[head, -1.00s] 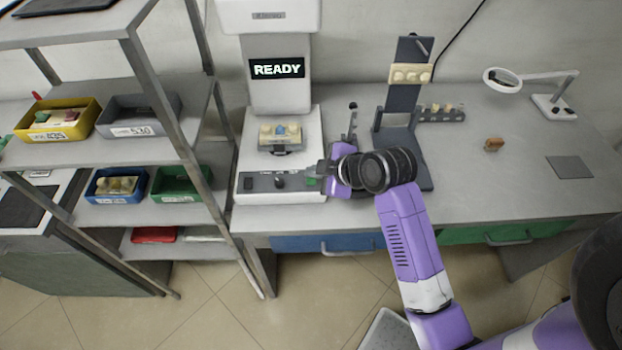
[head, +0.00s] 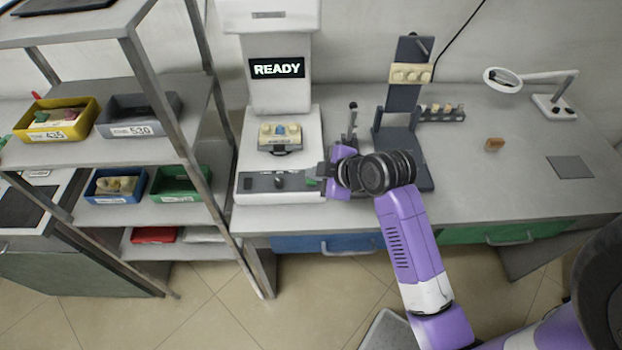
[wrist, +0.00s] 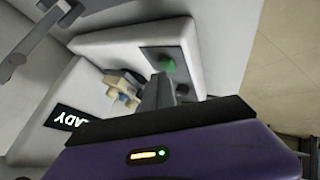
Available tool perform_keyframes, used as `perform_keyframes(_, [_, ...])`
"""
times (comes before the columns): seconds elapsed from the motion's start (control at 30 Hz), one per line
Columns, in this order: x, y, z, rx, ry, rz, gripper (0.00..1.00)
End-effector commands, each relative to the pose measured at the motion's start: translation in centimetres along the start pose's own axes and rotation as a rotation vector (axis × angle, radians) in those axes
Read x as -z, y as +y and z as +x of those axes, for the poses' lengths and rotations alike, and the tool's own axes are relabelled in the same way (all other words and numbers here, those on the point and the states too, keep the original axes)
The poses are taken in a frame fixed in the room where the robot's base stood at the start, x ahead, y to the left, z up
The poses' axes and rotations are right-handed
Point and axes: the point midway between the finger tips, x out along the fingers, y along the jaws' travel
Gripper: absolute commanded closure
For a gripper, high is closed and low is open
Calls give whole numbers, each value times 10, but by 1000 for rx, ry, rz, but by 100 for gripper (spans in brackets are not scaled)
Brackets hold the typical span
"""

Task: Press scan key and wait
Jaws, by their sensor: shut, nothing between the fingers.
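The white scanner (head: 280,80) stands on the bench, and its screen (head: 277,68) reads READY. A cream piece with a blue part (head: 280,132) sits on a dark holder on its bed. The scanner's front panel (head: 265,182) has a dark knob and a green key (head: 312,181) at its right end. My gripper (head: 322,175) is shut and empty, with its tip at the right end of the panel, just above or beside the green key. In the wrist view the green key (wrist: 168,65) shows just past the fingers (wrist: 158,92); contact cannot be told.
A shelf rack at left holds yellow (head: 57,120), grey (head: 139,115), blue (head: 115,186) and green (head: 180,184) bins. A dark stand (head: 402,95) with a cream piece is right of the scanner.

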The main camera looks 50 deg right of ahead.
Motion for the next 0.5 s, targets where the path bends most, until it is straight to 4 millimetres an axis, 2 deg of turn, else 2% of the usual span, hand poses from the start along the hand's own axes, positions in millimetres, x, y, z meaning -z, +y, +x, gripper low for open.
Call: perform_keyframes(0.5, [-3,-3,4,1,0,0,100])
